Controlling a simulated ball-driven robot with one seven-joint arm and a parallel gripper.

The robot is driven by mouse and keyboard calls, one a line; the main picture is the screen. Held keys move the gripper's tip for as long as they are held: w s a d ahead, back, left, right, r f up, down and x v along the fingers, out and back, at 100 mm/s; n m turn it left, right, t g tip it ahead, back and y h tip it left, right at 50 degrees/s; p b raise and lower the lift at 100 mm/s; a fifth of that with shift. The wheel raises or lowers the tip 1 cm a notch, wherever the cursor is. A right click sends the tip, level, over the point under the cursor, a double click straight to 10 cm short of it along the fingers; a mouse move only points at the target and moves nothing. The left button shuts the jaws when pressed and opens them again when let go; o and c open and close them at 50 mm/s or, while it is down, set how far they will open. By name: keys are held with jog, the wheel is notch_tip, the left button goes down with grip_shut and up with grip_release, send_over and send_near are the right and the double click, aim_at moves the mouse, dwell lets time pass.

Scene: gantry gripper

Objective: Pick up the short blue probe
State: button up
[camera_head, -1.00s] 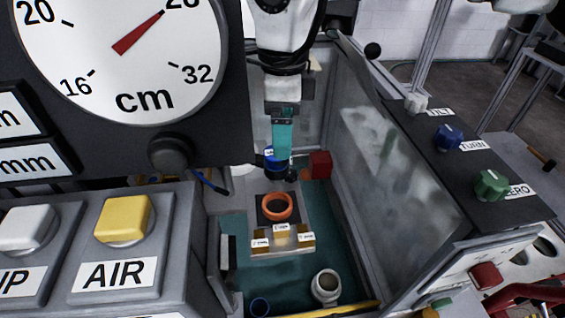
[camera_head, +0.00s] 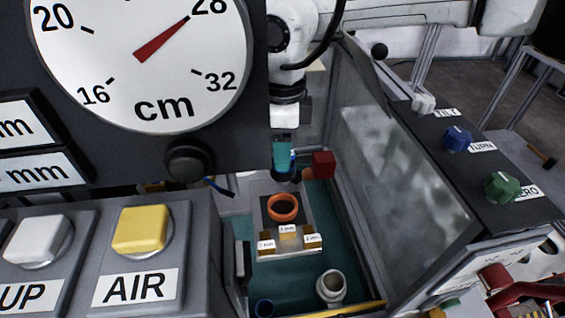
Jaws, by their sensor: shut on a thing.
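My gripper (camera_head: 284,168) hangs near the back of the walled bay, its teal fingers pointing down. It is shut on a small dark blue piece, which I take to be the short blue probe (camera_head: 292,161). Most of the probe is hidden behind the fingers, so its length and exact tilt cannot be told. The gripper is above and behind the orange ring (camera_head: 282,209).
A red block (camera_head: 324,164) is just right of the gripper. A clear panel (camera_head: 390,150) walls the right side. The gauge housing (camera_head: 215,150) is close on the left.

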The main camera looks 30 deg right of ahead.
jog(key=shift+c, duration=1.3)
notch_tip(320, 180, up, 10)
